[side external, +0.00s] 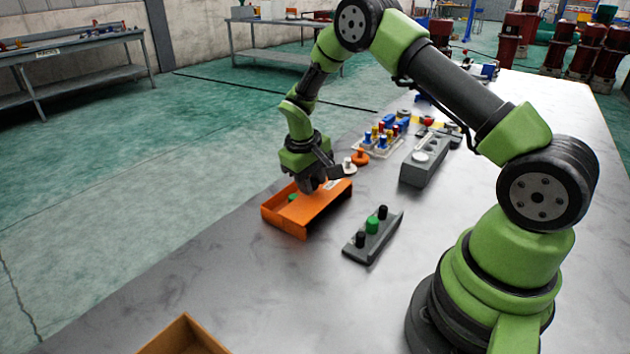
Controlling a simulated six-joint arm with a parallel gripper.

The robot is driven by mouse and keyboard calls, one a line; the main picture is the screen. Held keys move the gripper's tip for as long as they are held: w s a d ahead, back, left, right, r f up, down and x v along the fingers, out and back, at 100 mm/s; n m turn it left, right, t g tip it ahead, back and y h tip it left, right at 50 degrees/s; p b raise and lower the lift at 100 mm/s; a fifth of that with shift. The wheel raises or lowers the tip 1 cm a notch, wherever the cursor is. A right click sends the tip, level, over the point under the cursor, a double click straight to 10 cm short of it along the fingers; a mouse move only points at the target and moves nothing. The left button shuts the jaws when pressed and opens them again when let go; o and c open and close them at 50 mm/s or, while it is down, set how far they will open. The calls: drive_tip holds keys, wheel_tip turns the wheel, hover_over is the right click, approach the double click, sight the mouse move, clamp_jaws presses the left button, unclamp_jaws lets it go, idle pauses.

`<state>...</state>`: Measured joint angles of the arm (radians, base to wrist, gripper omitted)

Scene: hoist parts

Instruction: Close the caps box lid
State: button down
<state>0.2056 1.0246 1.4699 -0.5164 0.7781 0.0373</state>
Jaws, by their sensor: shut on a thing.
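The orange caps box (283,222) sits on the grey table near its left edge. Its top is at least partly open, and a green cap (292,197) shows inside. My gripper (311,188) points down at the far part of the box. It is shut on an orange part there, which looks like the lid. The fingers hide the grip itself, and the lid's exact angle cannot be told.
A grey holder (371,240) with black and green caps stands right of the box. Behind are a grey block (424,165), an orange knobbed disc (360,158) and a rack of coloured parts (382,142). An orange-brown bin (184,338) is at the lower left. The table between bin and box is clear.

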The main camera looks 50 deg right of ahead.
drive_tip(key=shift+w, duration=2.75)
drive_tip(key=c, duration=0.8)
unclamp_jaws()
drive_tip(key=r, duration=0.3)
drive_tip(key=a+r, duration=0.1)
drive_tip(key=r, duration=0.2)
drive_tip(key=a+r, duration=0.1)
drive_tip(key=r, duration=0.2)
drive_tip(key=shift+w+r, duration=0.15)
drive_tip(key=shift+r, duration=0.25)
